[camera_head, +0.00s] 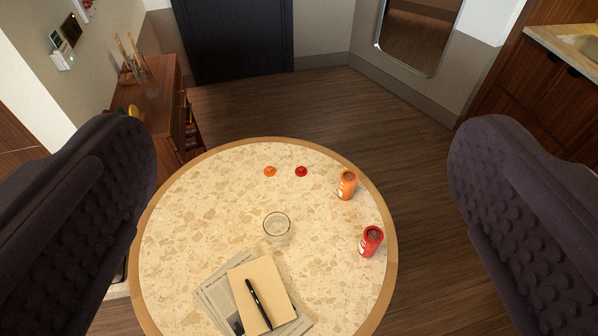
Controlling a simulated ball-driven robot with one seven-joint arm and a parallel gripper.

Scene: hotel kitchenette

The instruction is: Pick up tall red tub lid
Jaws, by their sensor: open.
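A small red lid (301,171) lies near the far edge of the round table, just right of a similar orange lid (269,171). A red tub (371,241) without a lid on it stands at the table's right side. An orange tub (347,185), also open at the top, stands farther back near the right edge. My gripper (305,200) is open, its two dark padded fingers wide apart at the left and right of the view. It is empty, and the table shows between the fingers, apart from them.
The round speckled table (180,235) also bears a glass bowl (277,226) in the middle and a notebook (280,285) with a pen (258,303) on newspapers (215,300) at the front. A wooden cabinet (150,110) stands at the left. Floor is free behind the table.

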